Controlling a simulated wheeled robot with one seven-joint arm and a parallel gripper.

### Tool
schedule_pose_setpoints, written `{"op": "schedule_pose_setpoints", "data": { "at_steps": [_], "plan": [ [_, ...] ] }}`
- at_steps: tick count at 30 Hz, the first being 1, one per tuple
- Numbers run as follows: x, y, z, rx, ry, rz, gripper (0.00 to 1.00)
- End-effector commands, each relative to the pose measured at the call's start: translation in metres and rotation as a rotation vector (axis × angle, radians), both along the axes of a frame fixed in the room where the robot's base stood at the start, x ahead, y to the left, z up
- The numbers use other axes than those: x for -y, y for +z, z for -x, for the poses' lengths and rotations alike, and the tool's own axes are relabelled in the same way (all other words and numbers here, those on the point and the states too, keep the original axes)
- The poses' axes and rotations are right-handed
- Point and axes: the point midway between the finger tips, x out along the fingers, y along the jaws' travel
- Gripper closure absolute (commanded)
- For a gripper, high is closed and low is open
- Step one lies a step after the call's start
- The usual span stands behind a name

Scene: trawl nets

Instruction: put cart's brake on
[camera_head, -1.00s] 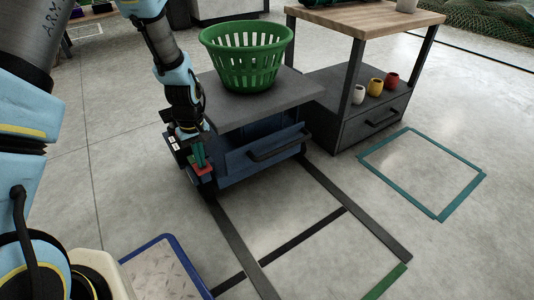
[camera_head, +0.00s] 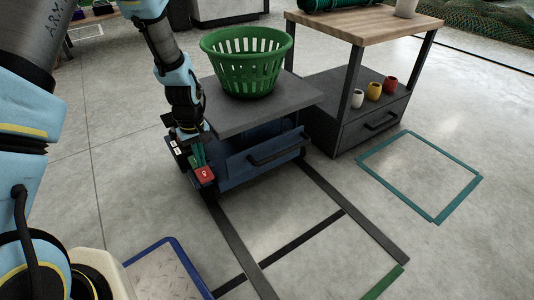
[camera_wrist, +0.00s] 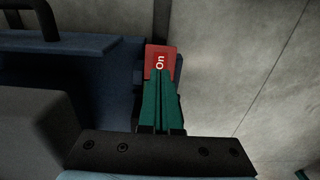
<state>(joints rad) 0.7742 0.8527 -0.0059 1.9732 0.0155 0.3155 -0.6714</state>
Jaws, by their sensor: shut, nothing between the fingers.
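The cart has a grey top (camera_head: 222,118), a blue body (camera_head: 232,167) and a dark front handle (camera_head: 275,151). At its left front corner is a red brake tab (camera_head: 205,174) marked "On"; it also shows in the wrist view (camera_wrist: 160,54). My gripper (camera_head: 200,163) points down at this corner, with its green fingers (camera_wrist: 162,72) shut together and nothing between them. The fingertips are over the near edge of the red tab and look to be touching it; exact contact is hard to tell. The tab's near part is hidden behind the fingers.
A green basket (camera_head: 246,65) stands on the cart. A wooden-topped bench (camera_head: 365,23) with several cups on its lower shelf stands close to the right. Dark floor strips (camera_head: 350,213) run out from the cart front. A blue-edged panel (camera_head: 165,270) lies at front left.

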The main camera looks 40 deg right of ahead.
Motion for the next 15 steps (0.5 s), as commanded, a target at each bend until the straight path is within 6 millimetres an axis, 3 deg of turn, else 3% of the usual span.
{"op": "schedule_pose_setpoints", "data": {
  "at_steps": [15],
  "plan": [
    [0.0,0.043,0.0,0.0,-0.001,0.0,1.0]
  ]
}}
